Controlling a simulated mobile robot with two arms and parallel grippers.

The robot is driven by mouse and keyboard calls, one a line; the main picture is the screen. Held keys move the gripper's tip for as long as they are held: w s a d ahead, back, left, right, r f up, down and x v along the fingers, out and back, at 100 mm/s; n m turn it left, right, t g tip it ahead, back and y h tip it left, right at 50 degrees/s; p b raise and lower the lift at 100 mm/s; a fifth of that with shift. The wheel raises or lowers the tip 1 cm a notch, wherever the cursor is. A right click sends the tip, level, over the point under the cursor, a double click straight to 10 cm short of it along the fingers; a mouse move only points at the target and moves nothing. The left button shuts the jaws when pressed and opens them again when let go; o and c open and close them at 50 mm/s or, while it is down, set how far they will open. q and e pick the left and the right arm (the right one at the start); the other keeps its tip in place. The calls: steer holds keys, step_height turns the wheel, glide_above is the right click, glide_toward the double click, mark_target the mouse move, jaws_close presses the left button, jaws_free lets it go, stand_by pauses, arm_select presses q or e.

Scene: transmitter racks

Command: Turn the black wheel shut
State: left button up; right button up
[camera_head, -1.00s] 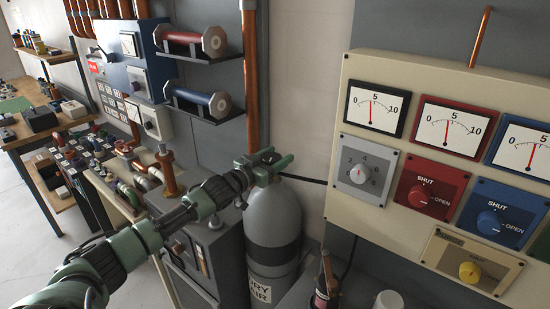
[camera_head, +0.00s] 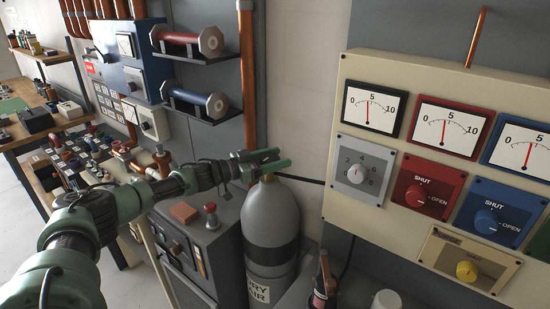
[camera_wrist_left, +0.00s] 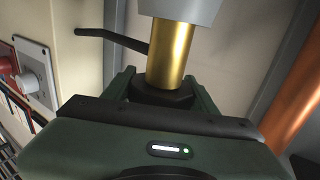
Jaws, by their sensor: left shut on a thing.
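The grey gas cylinder (camera_head: 271,215), labelled "DRY AIR", stands upright in the middle of the head view. A brass neck (camera_head: 268,178) rises from its top, under my left gripper (camera_head: 268,158). In the left wrist view the same brass neck (camera_wrist_left: 171,55) runs into the black wheel (camera_wrist_left: 160,97). The wheel sits between the two green fingers of my left gripper (camera_wrist_left: 162,76), which is shut on it. In the head view the fingers mostly hide the wheel. My right gripper is not in view.
A cream panel (camera_head: 405,192) with dials and knobs is on the right. A copper pipe (camera_head: 247,80) runs down the wall behind the cylinder. A grey cabinet (camera_head: 216,236) stands left of the cylinder. A dark bottle (camera_head: 322,285) stands in front to the right.

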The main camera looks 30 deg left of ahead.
mark_target(260, 163)
arm_select(q)
steer(key=shift+d+r, duration=0.1)
steer(key=shift+r, duration=0.05)
steer(key=o, duration=1.4)
steer(key=shift+w, duration=0.15)
steer(key=shift+c, duration=0.2)
steer(key=shift+w+d+f, duration=0.15)
steer(key=shift+f, duration=0.05)
steer(key=b+v, duration=0.1)
steer(key=v, duration=0.1)
steer(key=b+v, duration=0.1)
steer(key=v, duration=0.1)
steer(key=b+v, duration=0.1)
steer(key=v, duration=0.1)
steer(key=shift+s+a+f, duration=0.25)
steer(key=shift+s+a+r, duration=0.2)
steer(key=shift+s+a, duration=0.05)
steer(key=shift+s, duration=0.25)
